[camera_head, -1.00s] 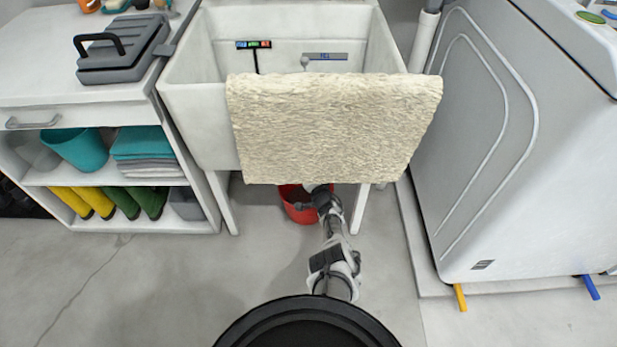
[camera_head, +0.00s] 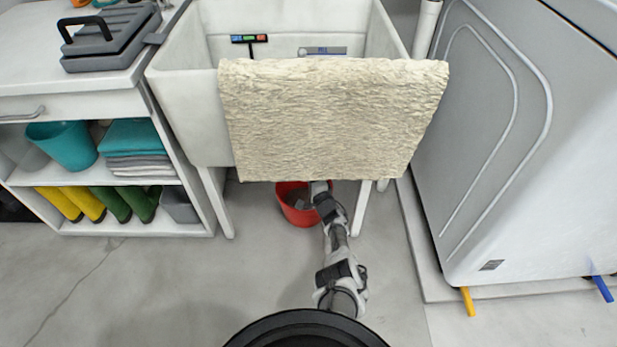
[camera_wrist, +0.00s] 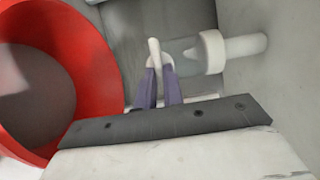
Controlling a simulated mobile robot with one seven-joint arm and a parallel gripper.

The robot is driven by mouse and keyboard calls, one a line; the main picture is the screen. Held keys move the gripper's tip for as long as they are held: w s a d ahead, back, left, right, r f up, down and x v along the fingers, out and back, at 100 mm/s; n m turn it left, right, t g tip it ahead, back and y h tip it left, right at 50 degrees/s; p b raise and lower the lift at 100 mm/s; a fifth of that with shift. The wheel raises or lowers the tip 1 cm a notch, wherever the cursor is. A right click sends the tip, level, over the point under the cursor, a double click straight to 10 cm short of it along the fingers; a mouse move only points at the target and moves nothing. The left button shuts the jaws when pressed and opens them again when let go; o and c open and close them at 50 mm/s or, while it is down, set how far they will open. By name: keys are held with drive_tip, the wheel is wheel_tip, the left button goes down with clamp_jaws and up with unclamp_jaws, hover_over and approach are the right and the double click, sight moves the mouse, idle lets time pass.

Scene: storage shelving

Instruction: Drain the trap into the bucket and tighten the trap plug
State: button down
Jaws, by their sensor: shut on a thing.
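In the wrist view, my gripper (camera_wrist: 163,84) has its two purple fingers close together on a white tab, which looks like the trap plug (camera_wrist: 154,52). Behind it is a translucent trap body (camera_wrist: 183,55) with a white collar nut (camera_wrist: 212,51) and a white pipe running right. The red bucket (camera_wrist: 104,65) is left of the fingers, its rim close by; it also stands on the floor under the sink in the head view (camera_head: 301,217). The bucket's inside looks grey-brown; I cannot tell whether it holds water. In the head view the sink and towel hide the trap and my fingertips.
A white utility sink (camera_head: 180,120) with a cream towel (camera_head: 330,120) over its front edge stands above my arm. Sink legs (camera_head: 362,207) flank the reach. A shelf unit (camera_head: 130,228) is left, a white appliance (camera_head: 520,170) right. The front floor is open.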

idle(0.4)
drive_tip(key=c, duration=1.5)
unclamp_jaws()
drive_tip(key=shift+p+v, duration=4.6)
drive_tip(key=shift+v, duration=2.3)
